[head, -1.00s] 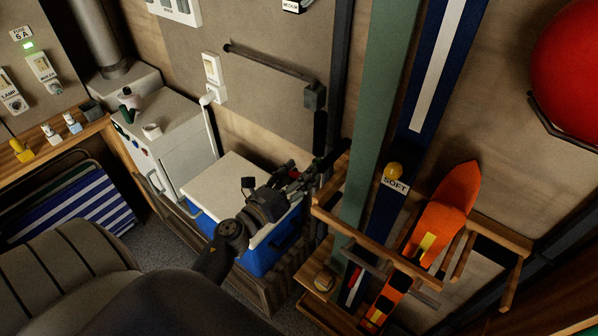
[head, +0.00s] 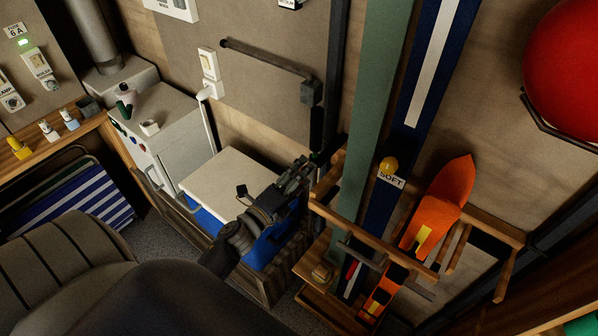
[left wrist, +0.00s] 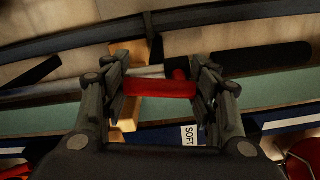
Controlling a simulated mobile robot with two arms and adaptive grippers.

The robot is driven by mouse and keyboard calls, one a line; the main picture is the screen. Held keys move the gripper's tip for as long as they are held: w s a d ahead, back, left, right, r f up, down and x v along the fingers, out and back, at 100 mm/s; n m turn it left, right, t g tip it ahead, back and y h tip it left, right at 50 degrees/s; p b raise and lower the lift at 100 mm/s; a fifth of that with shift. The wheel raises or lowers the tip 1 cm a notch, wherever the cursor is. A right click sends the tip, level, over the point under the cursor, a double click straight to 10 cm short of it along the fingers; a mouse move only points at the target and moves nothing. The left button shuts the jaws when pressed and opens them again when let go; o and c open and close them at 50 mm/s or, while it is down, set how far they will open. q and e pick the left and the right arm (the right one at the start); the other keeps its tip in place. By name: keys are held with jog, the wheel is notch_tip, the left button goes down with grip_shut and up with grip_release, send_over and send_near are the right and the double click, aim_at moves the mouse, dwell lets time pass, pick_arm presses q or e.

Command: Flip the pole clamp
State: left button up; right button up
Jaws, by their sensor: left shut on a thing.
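My left gripper (head: 308,168) is at the foot of the dark upright pole, beside the wooden rack. In the left wrist view its two fingers (left wrist: 160,86) are shut on a red bar-shaped part (left wrist: 160,89), which I take to be the pole clamp. The red part spans the space between the fingers, in front of a silver tube (left wrist: 149,72) and near a black grip (left wrist: 265,55). In the head view my gripper hides the clamp. The black grip (head: 317,127) shows there just above the gripper. My right gripper is not in view.
A wooden rack (head: 372,234) with green and blue boards and an orange item (head: 440,205) stands close to the gripper's right. A blue cooler with a white lid (head: 230,180) is below the arm. A jointed dark bar (head: 265,64) is on the wall above.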

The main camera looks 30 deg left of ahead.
pick_arm(q)
jog(key=shift+d+n, duration=0.2)
jog(key=shift+n, duration=1.3)
jog(key=o, duration=1.1)
jog(key=shift+f, duration=0.1)
jog(key=shift+s, duration=0.3)
jog(key=s, duration=1.1)
jog(key=shift+s+a, duration=0.15)
jog(key=shift+a, duration=0.25)
